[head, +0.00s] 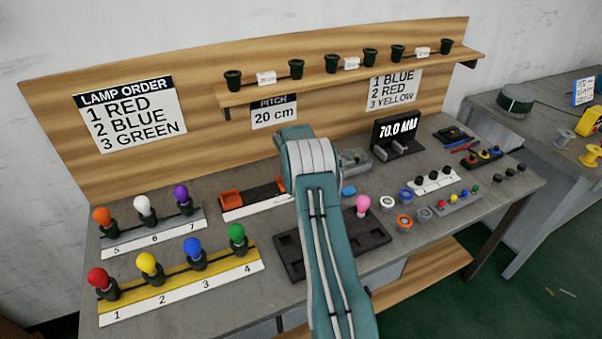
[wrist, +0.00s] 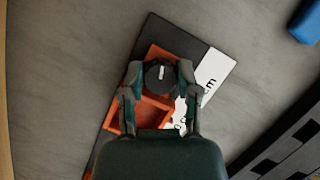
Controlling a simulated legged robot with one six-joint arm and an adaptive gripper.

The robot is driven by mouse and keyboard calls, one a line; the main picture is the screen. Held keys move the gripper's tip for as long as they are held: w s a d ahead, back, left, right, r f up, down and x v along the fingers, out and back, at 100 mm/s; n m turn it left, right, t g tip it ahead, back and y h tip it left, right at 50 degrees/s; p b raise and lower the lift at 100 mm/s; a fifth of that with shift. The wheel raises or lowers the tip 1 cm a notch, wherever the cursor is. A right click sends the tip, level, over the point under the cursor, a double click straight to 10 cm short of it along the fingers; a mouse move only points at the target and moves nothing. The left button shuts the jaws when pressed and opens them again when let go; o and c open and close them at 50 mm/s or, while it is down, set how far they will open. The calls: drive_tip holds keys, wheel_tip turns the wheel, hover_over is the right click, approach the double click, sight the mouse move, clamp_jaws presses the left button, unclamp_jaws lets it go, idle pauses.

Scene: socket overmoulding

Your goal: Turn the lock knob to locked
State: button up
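In the wrist view a round black knob (wrist: 158,83) with a short white mark sits on an orange fixture (wrist: 155,115). The mark runs nearly straight up and down in the picture. My gripper (wrist: 160,70) has one finger on each side of the knob, very close to it; I cannot tell whether they touch it. The fixture lies on a black base with a white strip printed with "cm". In the head view the orange fixture (head: 231,197) is partly behind my arm, and the knob and my gripper are hidden there.
Rows of coloured bulbs stand on a grey rack (head: 150,233) and a yellow rack (head: 180,279) at the left. A black tray (head: 290,256) lies in front of the fixture. A blue block (head: 349,190) lies to its right. Grey tabletop shows around the fixture.

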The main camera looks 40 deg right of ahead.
clamp_jaws()
drive_tip(key=shift+a+m, duration=0.1)
drive_tip(key=shift+m, duration=0.3)
drive_tip(key=m+g, duration=0.2)
drive_tip(key=m, duration=0.2)
drive_tip(key=shift+w+m, duration=0.1)
drive_tip(key=shift+m, duration=0.2)
drive_tip(key=m, duration=0.2)
drive_tip(key=m+g, duration=0.1)
drive_tip(key=m, duration=0.1)
drive_tip(key=shift+m+g+y, duration=0.3)
drive_tip(key=shift+m, duration=0.1)
drive_tip(key=shift+a+m, duration=0.1)
drive_tip(key=shift+m, duration=0.2)
drive_tip(key=o, duration=0.6)
unclamp_jaws()
drive_tip(key=shift+w, duration=0.1)
